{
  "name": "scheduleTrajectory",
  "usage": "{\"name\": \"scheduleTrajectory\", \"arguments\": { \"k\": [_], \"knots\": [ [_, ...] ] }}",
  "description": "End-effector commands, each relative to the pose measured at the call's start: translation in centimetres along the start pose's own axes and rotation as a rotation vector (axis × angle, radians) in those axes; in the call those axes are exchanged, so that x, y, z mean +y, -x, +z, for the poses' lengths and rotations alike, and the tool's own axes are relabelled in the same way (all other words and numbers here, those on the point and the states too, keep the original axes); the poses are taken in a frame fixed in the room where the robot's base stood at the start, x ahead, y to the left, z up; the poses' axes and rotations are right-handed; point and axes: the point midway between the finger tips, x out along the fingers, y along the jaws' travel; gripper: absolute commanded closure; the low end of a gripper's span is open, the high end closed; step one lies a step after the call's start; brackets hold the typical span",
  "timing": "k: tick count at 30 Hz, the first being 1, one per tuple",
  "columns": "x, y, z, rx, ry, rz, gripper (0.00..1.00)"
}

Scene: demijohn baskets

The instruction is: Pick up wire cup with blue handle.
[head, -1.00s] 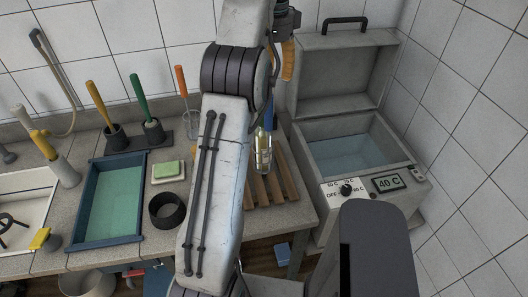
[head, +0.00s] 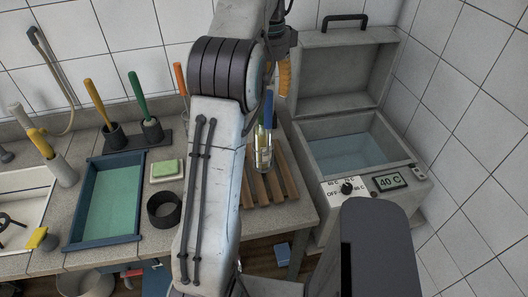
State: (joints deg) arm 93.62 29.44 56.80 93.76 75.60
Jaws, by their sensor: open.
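The wire cup (head: 263,155) stands on the slatted wooden rack, its blue handle (head: 268,108) pointing up. A yellow-green piece shows close beside the handle, and I cannot tell if it belongs to the cup. My gripper (head: 284,76), with an orange ribbed finger showing, is open and hangs above and slightly right of the blue handle, apart from it. Its other finger is hidden. My arm passes just left of the cup and covers part of the counter.
The wooden rack (head: 284,186) lies at the counter's right end. A grey water bath (head: 312,150) with a raised lid stands right of it. An orange-handled tool (head: 179,78) is partly behind my arm.

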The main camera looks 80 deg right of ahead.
Motion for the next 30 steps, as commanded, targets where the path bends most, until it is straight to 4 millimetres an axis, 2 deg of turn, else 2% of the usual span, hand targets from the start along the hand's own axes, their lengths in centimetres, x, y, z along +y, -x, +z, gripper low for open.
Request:
{"name": "scheduleTrajectory", "arguments": {
  "k": [7, 19, 30],
  "knots": [
    [0.1, -2.1, 0.1, 0.000, 0.000, 0.000, 0.49],
    [0.1, -2.4, 0.0, 0.000, 0.000, 0.000, 0.48],
    [0.1, -2.4, 0.0, 0.000, 0.000, 0.000, 0.81]
  ]
}}
